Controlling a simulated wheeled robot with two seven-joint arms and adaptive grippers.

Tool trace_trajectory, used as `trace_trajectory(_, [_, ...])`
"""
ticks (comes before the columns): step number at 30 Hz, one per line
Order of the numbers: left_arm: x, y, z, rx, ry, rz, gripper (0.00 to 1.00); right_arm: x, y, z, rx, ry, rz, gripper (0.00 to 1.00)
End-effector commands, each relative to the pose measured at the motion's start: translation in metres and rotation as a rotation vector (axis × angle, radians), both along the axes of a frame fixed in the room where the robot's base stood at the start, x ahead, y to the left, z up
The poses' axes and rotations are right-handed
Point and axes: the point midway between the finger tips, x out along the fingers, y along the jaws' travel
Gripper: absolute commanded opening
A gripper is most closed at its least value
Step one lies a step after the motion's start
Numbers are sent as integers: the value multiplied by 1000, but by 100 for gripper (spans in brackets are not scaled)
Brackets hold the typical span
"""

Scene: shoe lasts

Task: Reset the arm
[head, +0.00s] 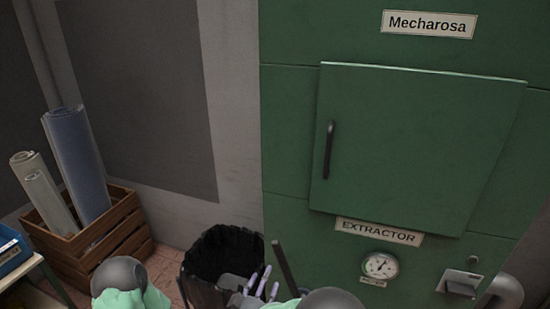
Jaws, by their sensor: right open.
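My right gripper (262,284) is at the bottom middle of the head view, in front of the black bin. Its pale fingers are spread apart and nothing shows between them. The lower part of the gripper is cut off by the frame edge. Rounded grey and mint-green parts of my arms show at the bottom left and bottom middle. My left gripper is not in view.
A green extractor cabinet (415,150) with its door closed fills the right side, with a gauge (380,265) below. A black bin (222,255) stands beside it. A wooden crate (85,240) holding rolled sheets (78,165) stands at the left, near a shelf corner with a blue tray (12,250).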

Motion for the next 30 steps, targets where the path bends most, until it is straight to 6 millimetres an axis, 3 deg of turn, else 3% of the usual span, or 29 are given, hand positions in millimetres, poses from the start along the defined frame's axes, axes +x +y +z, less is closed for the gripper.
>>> trace_trajectory(4, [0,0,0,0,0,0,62,20,-23,-53,75,137,58,62])
trace_trajectory(6, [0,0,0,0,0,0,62,25,-38,-90,136,239,94,62])
trace_trajectory(11, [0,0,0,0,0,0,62,11,-71,-175,306,504,151,62])
trace_trajectory(15, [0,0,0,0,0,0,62,-32,-98,-241,469,755,161,62])
trace_trajectory(18, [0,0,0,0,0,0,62,-77,-114,-279,590,942,147,62])
trace_trajectory(21, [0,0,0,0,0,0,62,-127,-126,-305,704,1117,123,62])
trace_trajectory(24, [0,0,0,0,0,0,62,-172,-132,-318,795,1260,99,62])
trace_trajectory(27, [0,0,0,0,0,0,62,-204,-136,-323,855,1360,80,62])
trace_trajectory(30, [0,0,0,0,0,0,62,-221,-138,-324,887,1411,68,62])
